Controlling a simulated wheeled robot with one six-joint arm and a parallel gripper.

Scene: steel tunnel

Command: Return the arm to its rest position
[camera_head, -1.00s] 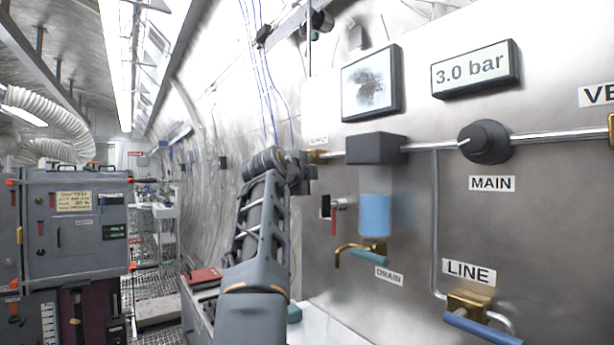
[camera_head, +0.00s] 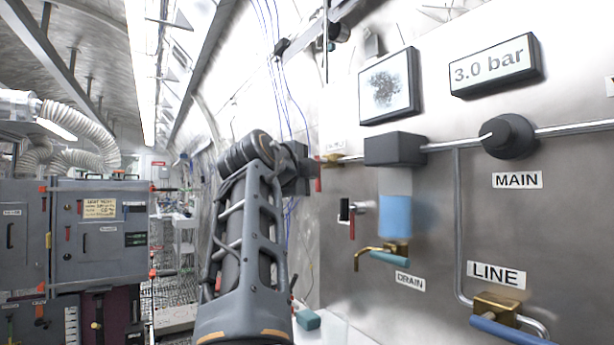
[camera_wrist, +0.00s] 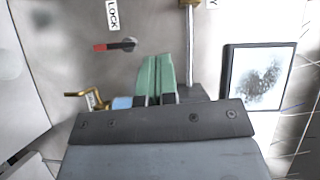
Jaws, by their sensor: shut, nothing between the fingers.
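My arm (camera_head: 245,240) rises from the bottom centre of the head view, bends at the top and points its wrist toward the steel panel (camera_head: 440,220). The fingers are hidden in that view. In the wrist view my gripper (camera_wrist: 156,75) shows two green fingers lying together, shut and empty. They appear in front of the panel, between the red-handled lock valve (camera_wrist: 115,45) and the gauge picture (camera_wrist: 258,80). I cannot tell their distance from the panel.
The panel carries the MAIN knob (camera_head: 509,137), a blue cylinder (camera_head: 396,215), a brass drain tap (camera_head: 380,252), the LINE valve (camera_head: 495,315) and a 3.0 bar display (camera_head: 495,66). Grey cabinets (camera_head: 95,235) stand left. A narrow aisle runs between.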

